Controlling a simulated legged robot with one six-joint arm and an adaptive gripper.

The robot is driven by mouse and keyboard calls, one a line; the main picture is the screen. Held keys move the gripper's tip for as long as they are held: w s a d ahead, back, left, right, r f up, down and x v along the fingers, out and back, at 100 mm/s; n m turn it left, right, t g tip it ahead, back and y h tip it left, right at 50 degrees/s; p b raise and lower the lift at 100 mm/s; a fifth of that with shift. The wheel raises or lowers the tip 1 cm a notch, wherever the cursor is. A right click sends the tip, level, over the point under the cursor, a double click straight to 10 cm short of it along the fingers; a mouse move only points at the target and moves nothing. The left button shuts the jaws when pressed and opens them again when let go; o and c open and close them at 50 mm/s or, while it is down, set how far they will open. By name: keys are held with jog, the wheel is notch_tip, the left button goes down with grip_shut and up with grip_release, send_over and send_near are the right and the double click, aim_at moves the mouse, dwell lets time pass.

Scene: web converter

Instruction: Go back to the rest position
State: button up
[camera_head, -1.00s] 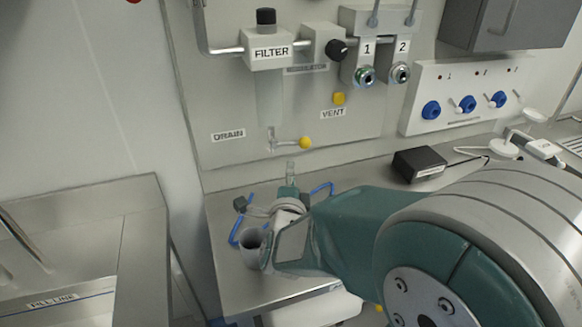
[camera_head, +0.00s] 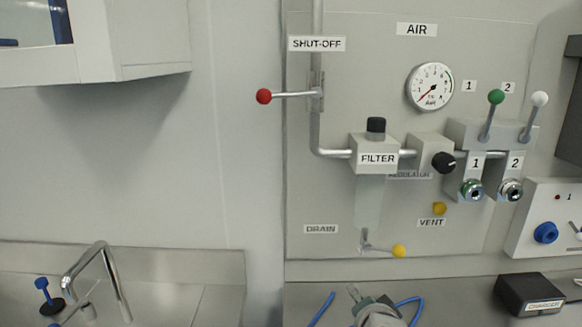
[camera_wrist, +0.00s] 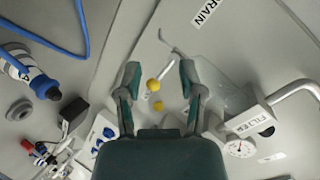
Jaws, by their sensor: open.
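My gripper (camera_wrist: 158,80) is open in the wrist view, its two teal and grey fingers apart with nothing held between them. Two yellow knobs show beyond the gap, on the panel side. In the head view, part of my gripper (camera_head: 374,307) shows at the bottom edge, over the counter and below the yellow drain handle (camera_head: 398,251). The rest of the arm is out of that view.
The air panel carries the filter (camera_head: 377,157), a gauge (camera_head: 430,86) and a red shut-off lever (camera_head: 264,96). A black charger box (camera_head: 529,294) stands right. A blue hose (camera_head: 410,302) lies near my gripper. A blue-white bottle (camera_wrist: 28,70) shows in the wrist view.

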jog(key=s+d+n+g, duration=0.2)
jog(key=s+n+g, duration=0.5)
jog(key=s+n, duration=0.4)
jog(key=s, duration=0.6)
jog(key=shift+s+d+f+g, duration=0.2)
jog(key=shift+d+f+g, duration=0.05)
jog(key=shift+d+g, duration=0.05)
